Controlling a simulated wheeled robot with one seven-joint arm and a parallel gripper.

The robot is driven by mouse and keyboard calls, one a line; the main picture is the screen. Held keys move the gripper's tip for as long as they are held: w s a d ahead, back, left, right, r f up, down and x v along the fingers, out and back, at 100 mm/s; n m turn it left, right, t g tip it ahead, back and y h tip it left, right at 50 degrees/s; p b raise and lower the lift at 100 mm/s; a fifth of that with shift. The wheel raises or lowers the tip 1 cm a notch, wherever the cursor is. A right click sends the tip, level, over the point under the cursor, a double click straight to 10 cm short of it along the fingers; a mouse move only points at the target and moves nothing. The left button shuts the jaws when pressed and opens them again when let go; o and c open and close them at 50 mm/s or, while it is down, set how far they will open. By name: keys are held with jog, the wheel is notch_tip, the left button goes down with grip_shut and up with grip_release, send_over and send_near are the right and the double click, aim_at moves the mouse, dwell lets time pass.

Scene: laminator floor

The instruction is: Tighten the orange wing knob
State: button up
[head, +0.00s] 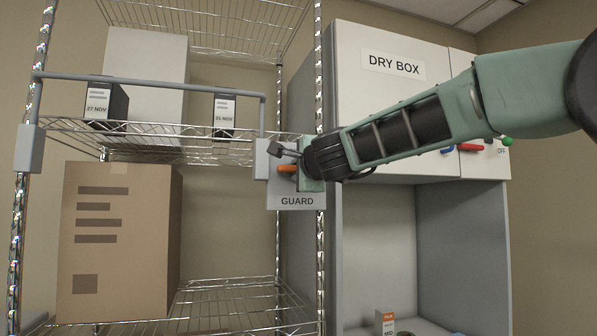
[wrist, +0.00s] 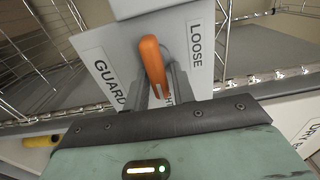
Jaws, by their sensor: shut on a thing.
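The orange wing knob (wrist: 153,62) sits on a grey plate in the wrist view, with its long wing running from upper left down between my fingers. The plate carries the words GUARD and LOOSE, and another word is partly hidden behind the fingers. In the head view the knob (head: 287,169) shows as a small orange piece on the guard plate (head: 296,202). My gripper (wrist: 164,88) is shut on the knob's lower part. In the head view my gripper (head: 296,163) reaches the plate from the right and hides part of it.
A grey guard bar (head: 160,86) spans the wire rack's front. Behind it are labelled boxes (head: 224,115) and a white carton (head: 150,80). A cardboard box (head: 115,240) stands below. The dry box (head: 385,110) with coloured knobs is close behind my arm.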

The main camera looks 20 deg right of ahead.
jog(key=shift+a+f, duration=0.1)
jog(key=shift+a, duration=0.05)
jog(key=o, duration=0.8)
jog(key=shift+c, duration=0.2)
jog(key=s+p, duration=1.2)
jog(key=s, duration=0.5)
jog(key=shift+s, duration=0.15)
